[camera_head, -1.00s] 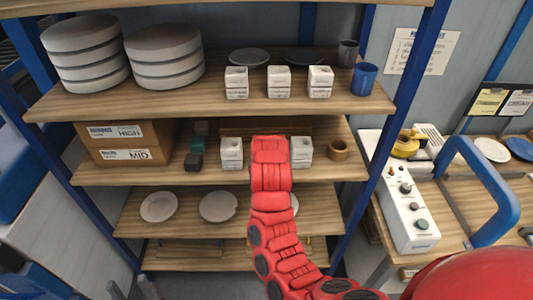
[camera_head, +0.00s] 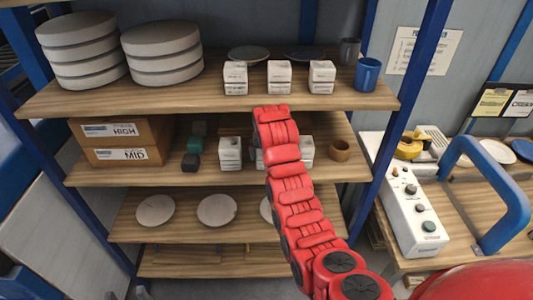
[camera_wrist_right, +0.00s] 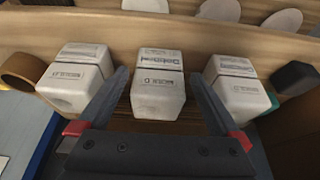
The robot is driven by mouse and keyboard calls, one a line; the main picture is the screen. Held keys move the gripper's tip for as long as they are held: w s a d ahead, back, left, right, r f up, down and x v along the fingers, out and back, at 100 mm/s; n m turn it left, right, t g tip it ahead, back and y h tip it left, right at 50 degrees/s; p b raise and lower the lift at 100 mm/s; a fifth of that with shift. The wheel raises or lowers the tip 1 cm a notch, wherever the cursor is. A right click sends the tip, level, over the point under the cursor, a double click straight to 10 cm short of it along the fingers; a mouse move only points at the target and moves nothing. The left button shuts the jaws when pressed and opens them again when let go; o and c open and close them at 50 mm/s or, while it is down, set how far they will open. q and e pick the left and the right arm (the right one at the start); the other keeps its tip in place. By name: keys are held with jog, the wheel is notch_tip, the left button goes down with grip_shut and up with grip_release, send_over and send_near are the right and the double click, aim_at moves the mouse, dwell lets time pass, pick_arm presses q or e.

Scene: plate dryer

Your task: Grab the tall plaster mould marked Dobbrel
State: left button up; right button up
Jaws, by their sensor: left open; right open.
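White plaster moulds stand in a row on the middle shelf; in the right wrist view the middle mould (camera_wrist_right: 158,88) has a blurred label that looks like Dobbrel. A left mould (camera_wrist_right: 76,78) and a right mould (camera_wrist_right: 236,88) flank it. My right gripper (camera_wrist_right: 159,77) is open, one finger on each side of the middle mould, with gaps showing. In the head view my red right arm hides its gripper and most of that mould; another mould (camera_head: 230,153) shows left of it. My left gripper (camera_head: 125,294) is open and empty at the bottom left edge, mostly cut off.
More white moulds (camera_head: 279,78) stand on the upper shelf near round stacks (camera_head: 162,52) and a blue mug (camera_head: 367,75). A brown cup (camera_head: 340,150) and small dark blocks (camera_head: 193,162) share the middle shelf. A blue post (camera_head: 390,135) bounds the rack's right side.

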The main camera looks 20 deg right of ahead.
jog(key=shift+p+x, duration=0.7)
jog(key=shift+x, duration=0.4)
jog(key=shift+w+d+f, duration=0.15)
jog(key=shift+w+f, duration=0.3)
jog(key=shift+w, duration=0.05)
jog(key=shift+s+r, duration=0.1)
jog(key=shift+c, duration=1.1)
grip_shut()
